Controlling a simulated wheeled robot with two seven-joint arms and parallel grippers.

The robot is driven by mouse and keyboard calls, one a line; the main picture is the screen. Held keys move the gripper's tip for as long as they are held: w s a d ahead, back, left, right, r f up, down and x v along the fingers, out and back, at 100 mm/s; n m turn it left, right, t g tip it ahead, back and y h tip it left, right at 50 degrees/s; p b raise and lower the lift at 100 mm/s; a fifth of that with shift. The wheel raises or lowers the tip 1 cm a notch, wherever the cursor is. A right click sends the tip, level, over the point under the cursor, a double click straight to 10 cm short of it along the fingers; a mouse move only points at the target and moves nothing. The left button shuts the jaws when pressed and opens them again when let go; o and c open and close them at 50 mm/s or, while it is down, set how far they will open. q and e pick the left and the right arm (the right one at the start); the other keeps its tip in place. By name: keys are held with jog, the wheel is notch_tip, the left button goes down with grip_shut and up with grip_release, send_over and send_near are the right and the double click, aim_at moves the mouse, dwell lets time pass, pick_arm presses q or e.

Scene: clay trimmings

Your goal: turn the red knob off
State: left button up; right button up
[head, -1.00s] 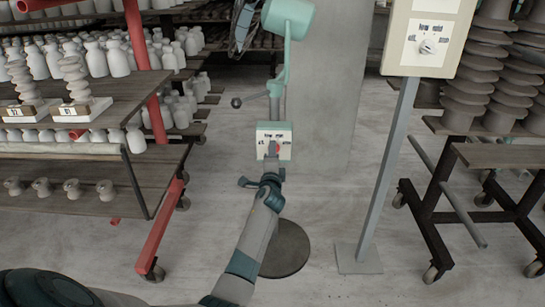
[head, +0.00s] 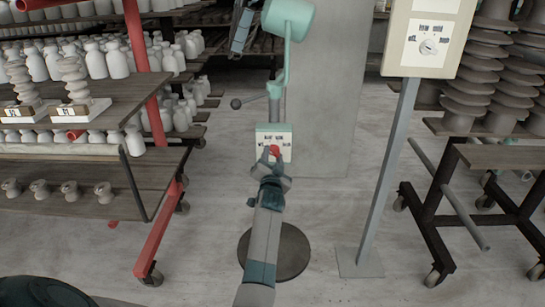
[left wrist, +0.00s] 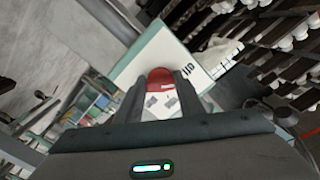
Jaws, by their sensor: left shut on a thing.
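The red knob (head: 275,150) sits on the front of a small white and teal control box (head: 285,131) on a stand, in the middle of the head view. My left gripper (head: 270,155) is at the box, its fingers on either side of the knob and shut on it. In the left wrist view the red knob (left wrist: 160,77) shows between the two finger tips, with the white box face (left wrist: 185,55) behind it. Which mark the knob points to is hidden. My right gripper is not in view.
A second panel with a white knob (head: 428,46) stands on a grey post to the right. A shelf cart with bottles (head: 85,150) is at the left, and a rack of dark stacked pieces (head: 487,70) at the right.

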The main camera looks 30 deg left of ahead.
pick_arm(q)
jog(key=shift+f+n, duration=0.15)
jog(key=shift+n, duration=1.35)
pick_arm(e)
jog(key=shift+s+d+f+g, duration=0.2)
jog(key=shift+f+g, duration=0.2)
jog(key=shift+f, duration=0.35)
pick_arm(q)
jog(key=o, duration=1.1)
jog(key=shift+c, duration=0.2)
